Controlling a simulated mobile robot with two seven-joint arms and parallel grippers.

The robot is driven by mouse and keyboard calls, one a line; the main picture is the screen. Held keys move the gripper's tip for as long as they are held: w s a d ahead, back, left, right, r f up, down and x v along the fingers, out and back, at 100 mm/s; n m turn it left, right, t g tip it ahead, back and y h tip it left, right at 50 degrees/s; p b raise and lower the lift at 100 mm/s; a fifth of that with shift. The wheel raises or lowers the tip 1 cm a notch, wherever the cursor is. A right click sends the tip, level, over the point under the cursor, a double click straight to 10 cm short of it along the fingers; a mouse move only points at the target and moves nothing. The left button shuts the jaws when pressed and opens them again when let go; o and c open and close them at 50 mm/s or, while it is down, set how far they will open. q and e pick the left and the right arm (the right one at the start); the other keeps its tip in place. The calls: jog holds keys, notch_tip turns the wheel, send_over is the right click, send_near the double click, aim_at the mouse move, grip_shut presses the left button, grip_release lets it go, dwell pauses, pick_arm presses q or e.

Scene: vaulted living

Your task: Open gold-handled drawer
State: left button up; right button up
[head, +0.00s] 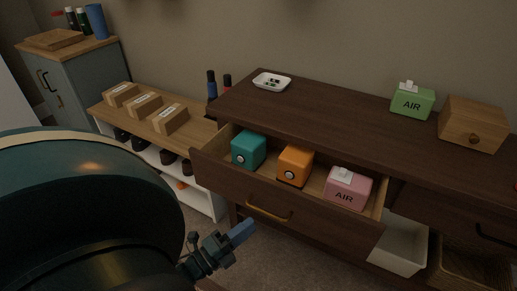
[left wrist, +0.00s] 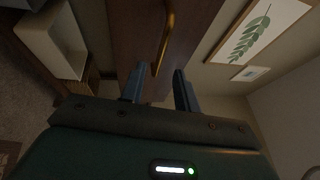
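The gold-handled drawer (head: 232,184) of the dark wood dresser is pulled out in the head view. Its gold handle (head: 268,213) is on the front face. Inside are a teal box (head: 248,151), an orange box (head: 295,166) and a pink tissue box (head: 347,188). My left gripper (head: 240,233) is just left of and below the handle, seen with blue fingers. In the left wrist view the fingers (left wrist: 158,88) are apart with nothing clasped, and the gold handle (left wrist: 166,38) lies just beyond and between their tips. My right gripper is out of view.
The dresser top (head: 330,107) holds a white dish (head: 272,82), a green tissue box (head: 412,101) and a small wooden drawer box (head: 472,125). A low shelf (head: 150,133) with cartons stands left. A white bin (head: 400,246) sits beneath. Carpet is clear before the drawer.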

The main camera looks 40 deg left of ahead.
pick_arm(q)
jog(key=v, duration=0.7)
jog(key=shift+s, duration=0.25)
